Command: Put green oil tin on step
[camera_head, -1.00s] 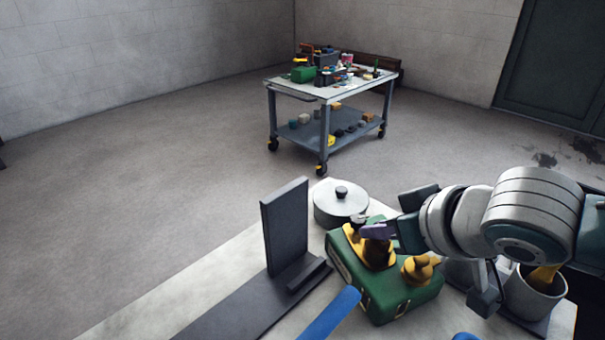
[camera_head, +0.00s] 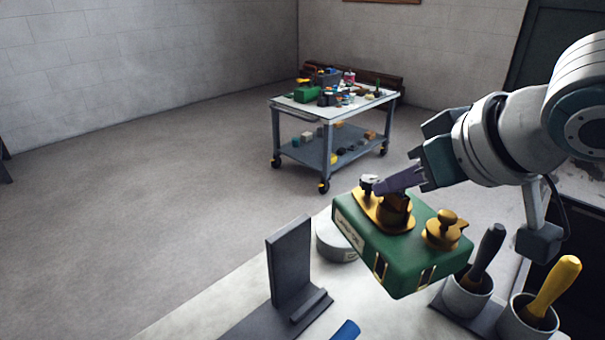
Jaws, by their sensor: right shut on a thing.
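The green oil tin (camera_head: 405,258) is a boxy green body with brass fittings and a pale label on its side. My right gripper (camera_head: 398,188) comes in from the right and is shut on the tin's top by a brass fitting. The tin hangs slightly tilted above the pale worktop, partly in front of a round lidded pot. A dark grey stand (camera_head: 290,265) with an upright plate and a low ledge is left of the tin; I cannot tell if it is the step. My left gripper is out of view.
The grey lidded pot (camera_head: 333,240) stands behind the tin on the worktop (camera_head: 190,318). Two cups (camera_head: 466,298) with dark and yellow handles stand at right. A blue object (camera_head: 346,331) is at the bottom edge. A loaded trolley (camera_head: 325,110) stands farther off; floor around it is clear.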

